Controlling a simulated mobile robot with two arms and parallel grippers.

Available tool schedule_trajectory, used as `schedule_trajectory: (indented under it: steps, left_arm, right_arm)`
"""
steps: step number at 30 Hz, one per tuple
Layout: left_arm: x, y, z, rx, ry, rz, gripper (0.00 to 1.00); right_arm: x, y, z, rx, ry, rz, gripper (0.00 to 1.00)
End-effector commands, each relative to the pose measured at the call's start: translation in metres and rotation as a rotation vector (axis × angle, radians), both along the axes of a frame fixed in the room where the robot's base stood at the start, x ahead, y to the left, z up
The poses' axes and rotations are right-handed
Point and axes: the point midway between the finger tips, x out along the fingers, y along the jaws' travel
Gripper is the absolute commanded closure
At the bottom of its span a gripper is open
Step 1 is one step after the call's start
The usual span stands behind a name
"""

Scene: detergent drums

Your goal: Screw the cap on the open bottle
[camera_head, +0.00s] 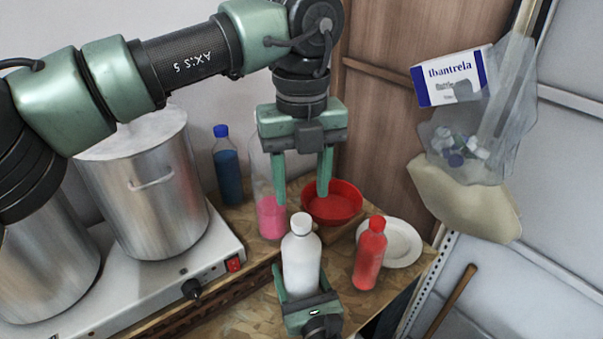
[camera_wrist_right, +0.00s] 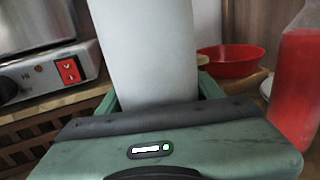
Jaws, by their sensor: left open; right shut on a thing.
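A white bottle (camera_head: 301,266) stands upright between the fingers of my right gripper (camera_head: 302,283), which is shut on its lower body. A white top piece (camera_head: 302,223) sits on the bottle's neck; I cannot tell whether it is screwed tight. In the right wrist view, the pale bottle body (camera_wrist_right: 150,50) rises between the green fingers of my right gripper (camera_wrist_right: 158,98), and its top is out of frame. My left gripper (camera_head: 302,198) is open and empty, pointing down just above the bottle's top, with its two fingers spread apart.
A clear bottle with pink liquid (camera_head: 271,216) stands behind, partly hidden by my left gripper. A red bottle (camera_head: 369,255), a white plate (camera_head: 402,245) and a red bowl (camera_head: 345,203) are at right. A blue bottle (camera_head: 227,168) and steel pots (camera_head: 150,205) are at left.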

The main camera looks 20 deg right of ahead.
Motion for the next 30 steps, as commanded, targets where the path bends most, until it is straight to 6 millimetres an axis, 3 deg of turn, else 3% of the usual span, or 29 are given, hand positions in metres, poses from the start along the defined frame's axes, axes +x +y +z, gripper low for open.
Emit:
schedule_trajectory:
  steps: [6, 12, 23, 24, 29, 30]
  left_arm:
    - [0.000, 0.001, -0.036, 0.001, 0.003, -0.001, 0.51]
    - [0.000, 0.000, -0.058, 0.000, 0.001, 0.000, 0.51]
    - [0.000, 0.000, -0.063, 0.000, 0.000, 0.000, 0.51]
    - [0.000, 0.000, -0.063, 0.000, 0.000, 0.000, 0.54]
    - [0.000, 0.000, -0.063, 0.000, 0.000, 0.000, 0.99]
    - [0.000, 0.000, -0.063, 0.000, 0.000, 0.000, 1.00]
  right_arm:
    - [0.000, 0.000, -0.001, -0.001, 0.002, 0.000, 1.00]
    - [0.000, 0.000, -0.001, -0.001, 0.002, 0.000, 1.00]
    - [0.000, 0.000, -0.001, -0.001, 0.002, 0.000, 1.00]
    - [0.000, 0.000, -0.001, -0.001, 0.002, 0.000, 1.00]
    - [0.000, 0.000, -0.001, -0.001, 0.002, 0.000, 1.00]
    - [0.000, 0.000, -0.001, -0.001, 0.002, 0.000, 1.00]
